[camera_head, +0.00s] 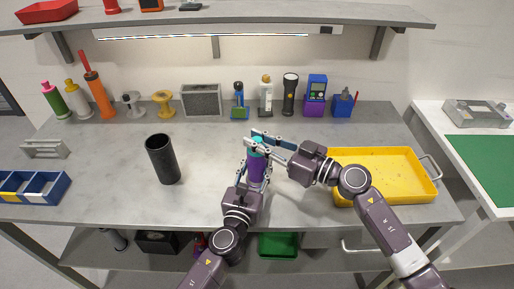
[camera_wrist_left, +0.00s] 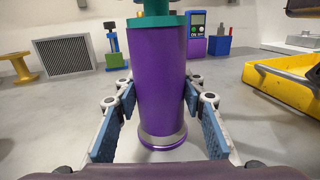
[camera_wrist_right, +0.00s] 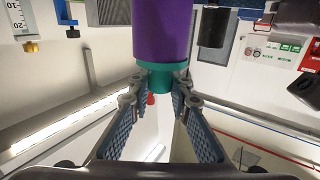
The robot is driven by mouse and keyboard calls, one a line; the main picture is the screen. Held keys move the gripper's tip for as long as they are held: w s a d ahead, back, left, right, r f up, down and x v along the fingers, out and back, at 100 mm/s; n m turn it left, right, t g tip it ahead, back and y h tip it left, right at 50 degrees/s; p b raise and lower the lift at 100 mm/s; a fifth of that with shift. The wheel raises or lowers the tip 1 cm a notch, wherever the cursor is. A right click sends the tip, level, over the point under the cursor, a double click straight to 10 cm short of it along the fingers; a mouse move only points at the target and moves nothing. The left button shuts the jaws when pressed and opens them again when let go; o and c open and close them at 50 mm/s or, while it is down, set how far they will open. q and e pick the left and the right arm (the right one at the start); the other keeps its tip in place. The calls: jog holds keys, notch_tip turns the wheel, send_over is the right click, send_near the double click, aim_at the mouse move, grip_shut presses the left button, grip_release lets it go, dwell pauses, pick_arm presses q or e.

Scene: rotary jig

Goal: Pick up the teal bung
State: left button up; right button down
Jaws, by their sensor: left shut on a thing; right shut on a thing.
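The teal bung (camera_head: 257,148) sits at the top of a purple cylinder (camera_head: 257,170) on the middle of the workbench. In the left wrist view the bung (camera_wrist_left: 157,18) caps the upright purple cylinder (camera_wrist_left: 157,80). My right gripper (camera_head: 254,140) is shut on the teal bung, coming from the right. In the right wrist view the bung (camera_wrist_right: 160,78) is between its fingertips, still against the purple cylinder (camera_wrist_right: 160,30). My left gripper (camera_wrist_left: 158,95) is shut on the purple cylinder, its fingers on both sides. Whether a gap shows between bung and cylinder I cannot tell.
A yellow tray (camera_head: 431,191) lies to the right, under my right arm. A black cylinder (camera_head: 162,160) stands to the left. Bottles, a flashlight (camera_head: 289,93) and other tools line the back. A blue bin (camera_head: 50,190) is at the left edge.

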aim_at(257, 139)
notch_tip(257, 139, up, 10)
jog(key=shift+r, duration=0.1)
dwell(0.4)
pick_arm(q)
jog(key=o, duration=1.4)
jog(key=v, duration=1.2)
jog(key=shift+w, duration=0.15)
